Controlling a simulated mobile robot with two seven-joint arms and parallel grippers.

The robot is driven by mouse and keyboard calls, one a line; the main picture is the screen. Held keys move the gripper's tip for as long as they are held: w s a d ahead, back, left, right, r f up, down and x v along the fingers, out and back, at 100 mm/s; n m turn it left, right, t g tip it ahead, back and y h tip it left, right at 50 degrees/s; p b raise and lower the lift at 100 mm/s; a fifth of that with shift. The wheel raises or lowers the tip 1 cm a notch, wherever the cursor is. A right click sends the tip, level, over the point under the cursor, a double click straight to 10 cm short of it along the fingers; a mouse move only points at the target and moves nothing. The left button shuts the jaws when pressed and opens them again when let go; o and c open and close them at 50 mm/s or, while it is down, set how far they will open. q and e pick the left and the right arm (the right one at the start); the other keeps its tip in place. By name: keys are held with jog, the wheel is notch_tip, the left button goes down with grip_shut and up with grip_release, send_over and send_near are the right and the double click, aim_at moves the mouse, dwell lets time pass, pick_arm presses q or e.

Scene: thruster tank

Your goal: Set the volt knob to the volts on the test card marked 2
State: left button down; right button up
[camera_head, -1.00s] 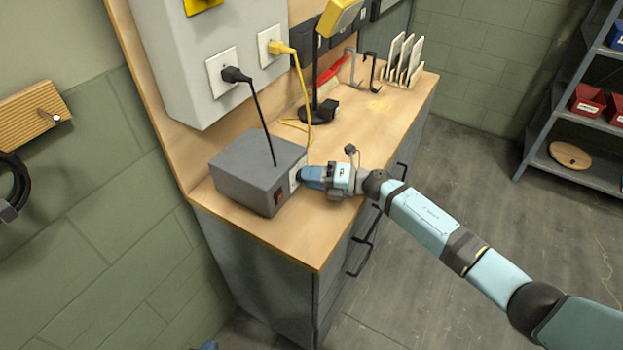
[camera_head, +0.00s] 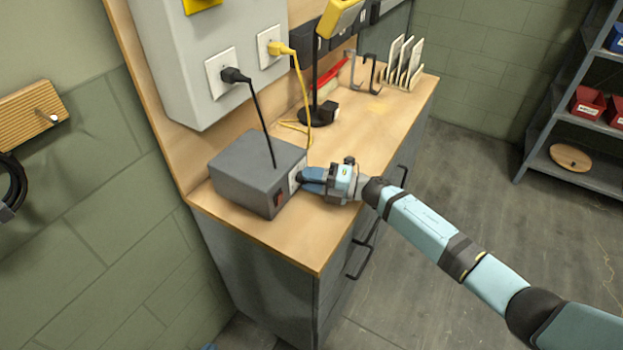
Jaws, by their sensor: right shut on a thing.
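A grey power supply box (camera_head: 255,172) stands on the wooden bench top, with a red switch (camera_head: 279,198) and a pale panel (camera_head: 293,181) on its front face. My right gripper (camera_head: 303,180) is at this panel, shut on the volt knob, which the fingers mostly hide. The knob's setting and any scale cannot be read from here. Several white cards (camera_head: 402,62) stand in a rack at the far end of the bench; their marks are too small to read, so I cannot tell which is card 2. My left gripper is not in view.
A black plug (camera_head: 235,75) and a yellow plug (camera_head: 280,47) sit in wall-box sockets, their cables hanging to the bench. A dark lamp stand (camera_head: 316,112) is behind the box. The bench top (camera_head: 365,125) right of the stand is mostly clear.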

jog(key=o, duration=0.9)
jog(key=shift+d, duration=0.1)
jog(key=b+v, duration=0.1)
jog(key=v, duration=1.2)
jog(key=shift+s+d, duration=0.15)
jog(key=shift+d, duration=0.1)
jog(key=shift+o, duration=0.2)
